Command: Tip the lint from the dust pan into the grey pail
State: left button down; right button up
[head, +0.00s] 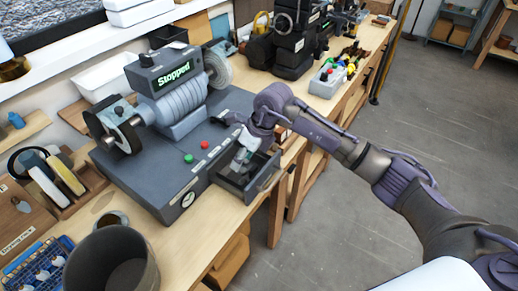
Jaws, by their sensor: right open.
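The dark grey dust pan (262,181) sits at the front right of the grinder base, like a shallow drawer with its top open. My right gripper (243,160) reaches in from the right and is open, with its fingers pointing down over the pan. I cannot tell whether the fingers touch the pan. I cannot make out lint inside it; the gripper hides part of the interior. The grey pail (88,272) stands at the bench's near left, its open mouth facing up and its lower part cut off by the frame. My left gripper is not in view.
The grinder (180,98), with a "Stopped" display, fills the bench between pail and back wall. A dressing rack (20,215) and a blue tray (38,265) stand left of the pail. A grey tool tray (328,82) lies farther along. The floor at right is clear.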

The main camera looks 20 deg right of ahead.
aim_at(256, 170)
jog(key=d+h, duration=0.3)
jog(key=d, duration=0.2)
jog(key=shift+y, duration=0.3)
jog(key=b+x, duration=0.1)
jog(key=x, duration=0.1)
jog(key=b+x, duration=0.3)
jog(key=x, duration=0.1)
jog(key=shift+w+r, duration=0.15)
jog(key=shift+w, duration=0.2)
jog(key=shift+b+x, duration=0.85)
jog(key=shift+b, duration=0.15)
jog(key=shift+r, duration=0.1)
grip_shut()
jog(key=shift+s+d+r, duration=0.1)
jog(key=shift+s+d, duration=0.1)
jog(key=shift+s, duration=0.05)
